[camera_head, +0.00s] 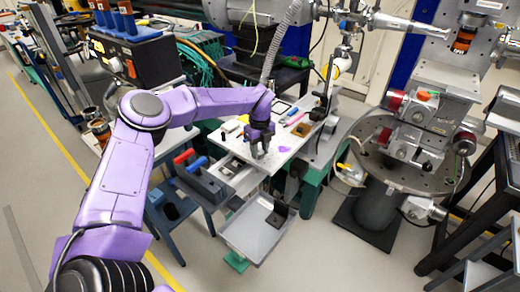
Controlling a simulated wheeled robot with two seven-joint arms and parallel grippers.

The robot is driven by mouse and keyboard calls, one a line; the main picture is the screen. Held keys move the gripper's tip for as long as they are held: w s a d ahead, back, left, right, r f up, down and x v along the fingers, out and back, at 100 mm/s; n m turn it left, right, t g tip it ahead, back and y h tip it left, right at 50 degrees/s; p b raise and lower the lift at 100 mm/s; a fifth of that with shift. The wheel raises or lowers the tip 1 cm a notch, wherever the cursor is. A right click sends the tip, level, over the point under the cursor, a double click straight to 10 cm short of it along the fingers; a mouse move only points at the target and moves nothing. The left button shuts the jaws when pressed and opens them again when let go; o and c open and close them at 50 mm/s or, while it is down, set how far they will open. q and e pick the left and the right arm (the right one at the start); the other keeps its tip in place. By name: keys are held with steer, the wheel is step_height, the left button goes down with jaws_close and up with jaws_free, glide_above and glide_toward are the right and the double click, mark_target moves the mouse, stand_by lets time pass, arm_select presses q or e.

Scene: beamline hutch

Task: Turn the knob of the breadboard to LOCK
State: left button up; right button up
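The breadboard (285,138) is a pale flat plate on a bench in the middle of the head view, with small items on it. My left gripper (259,152) points down over its front left part, at the end of my purple arm. Its fingertips are small and dark here, and I cannot tell whether they are apart or closed on something. I cannot make out the knob or any LOCK mark; the gripper may hide it. My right gripper is not in view.
A grey bin (252,232) stands below the breadboard's front edge. A holder with red and blue handles (197,165) is at the left. A round metal stage with instruments (400,165) stands at the right. Open floor (330,265) lies in front.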

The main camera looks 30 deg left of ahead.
arm_select(q)
steer(key=shift+m, duration=0.4)
steer(key=m+b, duration=0.1)
steer(key=m, duration=1.1)
steer(key=shift+a, duration=0.1)
steer(key=m+p, duration=0.1)
steer(key=m, duration=0.4)
stand_by(0.5)
steer(key=o, duration=1)
steer(key=shift+s, duration=0.1)
